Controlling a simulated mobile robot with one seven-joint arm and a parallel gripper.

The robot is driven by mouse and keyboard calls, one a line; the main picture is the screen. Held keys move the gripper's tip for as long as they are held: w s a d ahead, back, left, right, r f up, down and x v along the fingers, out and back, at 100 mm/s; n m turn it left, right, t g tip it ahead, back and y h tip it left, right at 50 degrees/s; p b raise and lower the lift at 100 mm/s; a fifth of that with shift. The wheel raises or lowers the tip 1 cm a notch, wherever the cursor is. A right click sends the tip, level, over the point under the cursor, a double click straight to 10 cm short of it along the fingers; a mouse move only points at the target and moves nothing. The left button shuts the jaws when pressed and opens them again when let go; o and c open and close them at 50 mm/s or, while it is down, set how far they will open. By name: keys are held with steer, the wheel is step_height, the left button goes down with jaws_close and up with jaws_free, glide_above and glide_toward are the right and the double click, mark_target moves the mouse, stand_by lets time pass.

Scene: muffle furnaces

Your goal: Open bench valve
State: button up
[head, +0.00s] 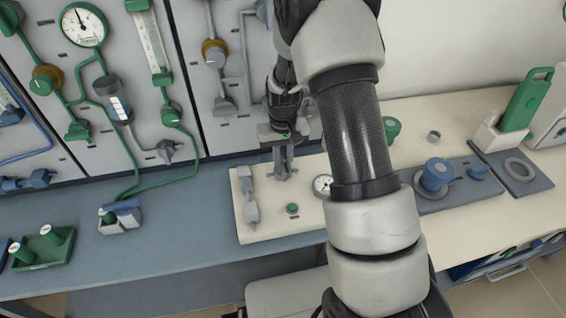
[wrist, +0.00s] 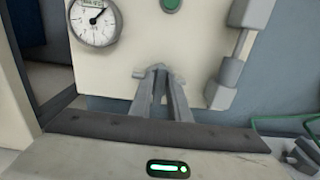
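The bench valve seems to be the small grey handle at my fingertips. It stands on the cream bench panel (head: 265,225) beside the grey fittings, and its lobes stick out on both sides of my fingers in the wrist view (wrist: 138,73). My gripper (head: 284,168) points down at the handle, with its fingers at or around it. In the wrist view the fingers (wrist: 160,82) run close together toward the handle, with a narrow gap between them. They hide most of the handle, so I cannot tell whether they grip it.
Grey pipe fittings (head: 249,195), a green button (head: 292,208) and a round gauge (head: 322,184) sit close by on the panel. A wall panel with gauges (head: 84,25) stands behind. Blue knobs (head: 436,174) are at right. The blue bench at left is partly clear.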

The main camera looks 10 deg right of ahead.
jaws_close()
steer(key=shift+m, duration=0.3)
steer(key=m, duration=0.3)
steer(key=shift+a+m, duration=0.2)
steer(key=shift+m, duration=0.1)
steer(key=m, duration=0.2)
steer(key=m+p, duration=0.1)
steer(key=m, duration=0.1)
steer(key=shift+w+a+m, duration=0.2)
steer(key=shift+m, duration=0.1)
steer(key=m, duration=0.2)
steer(key=m+p, duration=0.1)
steer(key=m, duration=0.1)
steer(key=shift+w+a+r+m, duration=0.1)
steer(key=shift+w+m, duration=0.05)
steer(key=shift+m, duration=0.15)
steer(key=shift+w+m+p, duration=0.15)
steer(key=shift+m+p, duration=0.3)
steer(key=shift+m, duration=0.65)
steer(key=shift+w+m+p, duration=0.1)
steer(key=shift+m+p, duration=0.35)
steer(key=shift+m, duration=0.65)
